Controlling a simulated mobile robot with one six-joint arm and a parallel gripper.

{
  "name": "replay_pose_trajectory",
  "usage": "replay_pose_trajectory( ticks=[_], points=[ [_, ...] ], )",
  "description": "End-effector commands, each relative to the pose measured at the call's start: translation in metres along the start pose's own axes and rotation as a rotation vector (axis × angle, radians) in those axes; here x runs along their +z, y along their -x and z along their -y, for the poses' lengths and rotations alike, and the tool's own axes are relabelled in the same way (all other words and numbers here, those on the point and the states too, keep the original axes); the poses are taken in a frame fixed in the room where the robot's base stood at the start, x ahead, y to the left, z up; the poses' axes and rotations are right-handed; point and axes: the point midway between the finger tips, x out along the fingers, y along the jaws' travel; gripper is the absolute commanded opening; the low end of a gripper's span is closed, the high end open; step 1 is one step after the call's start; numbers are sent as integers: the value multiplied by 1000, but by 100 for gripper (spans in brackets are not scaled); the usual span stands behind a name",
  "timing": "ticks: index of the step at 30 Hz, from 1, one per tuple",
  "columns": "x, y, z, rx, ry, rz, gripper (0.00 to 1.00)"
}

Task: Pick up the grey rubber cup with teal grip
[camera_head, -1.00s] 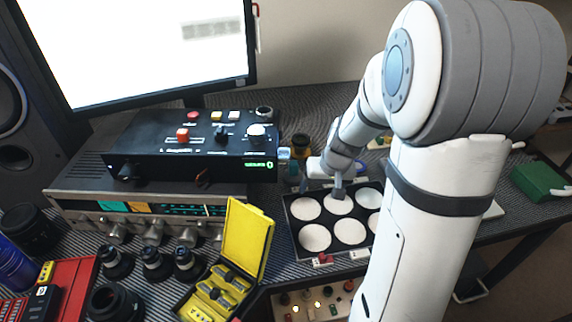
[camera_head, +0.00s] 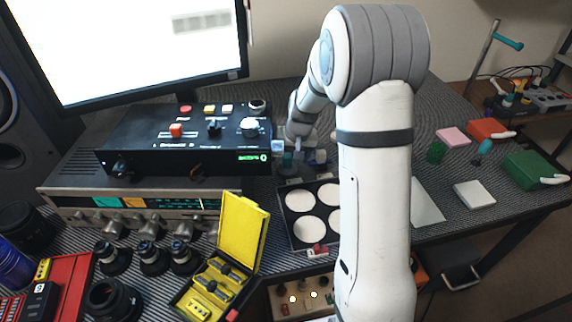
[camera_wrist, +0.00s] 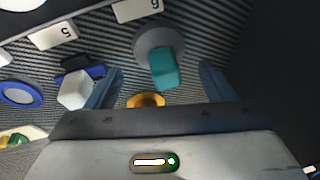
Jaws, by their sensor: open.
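The grey rubber cup with teal grip (camera_wrist: 158,45) lies in the upper middle of the wrist view, its grey round base partly hidden by the teal block on it. My gripper (camera_wrist: 160,68) is open and empty of any visible hold, with one finger on each side of the cup and a gap to both. In the head view my gripper (camera_head: 298,152) hangs behind the tray, beside the black control box. A small teal spot, seemingly the cup's grip (camera_head: 287,158), shows just left of it.
A black tray with white round wells (camera_head: 309,180) stands in front of the gripper. In the wrist view, a white-topped blue piece (camera_wrist: 74,88), a blue ring (camera_wrist: 18,94) and an orange ring (camera_wrist: 146,100) lie close by. The control box (camera_head: 185,160) stands left.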

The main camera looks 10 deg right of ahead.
Motion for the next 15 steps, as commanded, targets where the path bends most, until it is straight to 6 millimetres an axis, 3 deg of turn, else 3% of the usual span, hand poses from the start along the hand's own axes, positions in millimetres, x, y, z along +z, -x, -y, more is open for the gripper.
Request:
replay_pose_trajectory(
  ticks=[1, 6, 15],
  points=[
    [1, -11, 0, 0, -1, 5, 77],
    [1, -28, -1, 0, -2, 1, 77],
    [1, -29, -1, 0, -2, -1, 74]
  ],
)
